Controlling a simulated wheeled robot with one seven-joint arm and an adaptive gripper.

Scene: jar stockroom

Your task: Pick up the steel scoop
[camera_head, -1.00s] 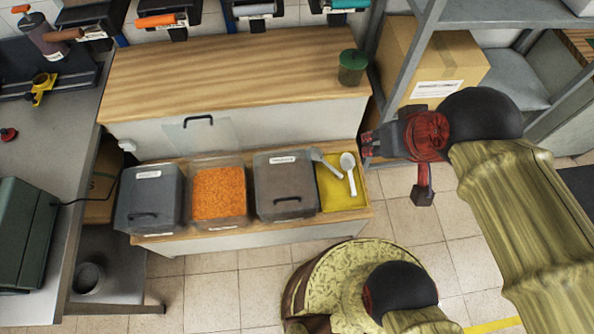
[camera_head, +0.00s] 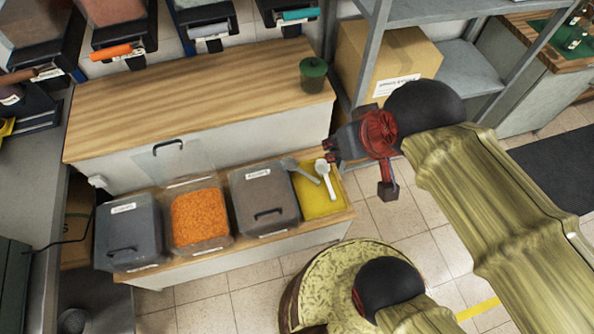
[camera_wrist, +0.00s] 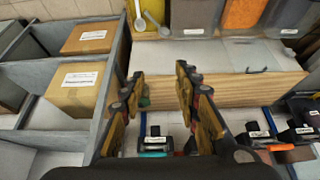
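A grey scoop (camera_head: 308,171), which looks like the steel one, lies on a yellow mat (camera_head: 311,207) at the right end of the low bench. A white scoop (camera_head: 328,180) lies just right of it. In the wrist view the grey scoop (camera_wrist: 156,23) and the white scoop (camera_wrist: 138,16) show at the top edge, beyond my fingers. My gripper (camera_head: 331,149) hangs above and beside the mat's far right corner, apart from both scoops. In the wrist view my gripper (camera_wrist: 161,75) is open, with nothing between its fingers.
Left of the mat stand a grey lidded bin (camera_head: 265,203), an orange-filled bin (camera_head: 200,217) and another grey bin (camera_head: 129,232). A green-lidded jar (camera_head: 313,75) stands on the wooden counter (camera_head: 190,93) behind. A metal shelf (camera_head: 374,50) with a cardboard box (camera_head: 388,62) stands close to my arm.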

